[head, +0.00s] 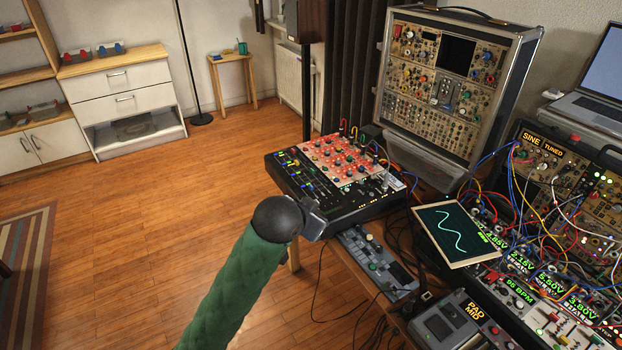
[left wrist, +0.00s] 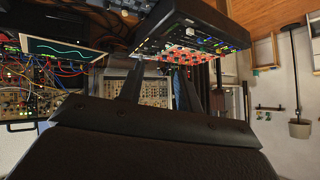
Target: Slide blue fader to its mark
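A black mixer (head: 385,185) with a red panel of knobs and a strip of coloured faders (head: 308,178) stands at the near left end of the desk. The blue fader and its mark are too small to pick out surely. My left gripper (head: 314,222), on the green-sleeved arm, is at the mixer's near front edge; contact cannot be told. In the left wrist view the mixer (left wrist: 195,22) appears upside down beyond the fingers. The two fingers of my left gripper (left wrist: 174,88) stand apart with nothing seen between them. My right gripper is not in view.
A grey device (head: 378,262) sits below the mixer, with loose cables around it. A tilted screen (head: 447,222) and patched synth modules fill the right. A modular case (head: 455,80) stands behind. Wooden floor (head: 150,240) is open on the left.

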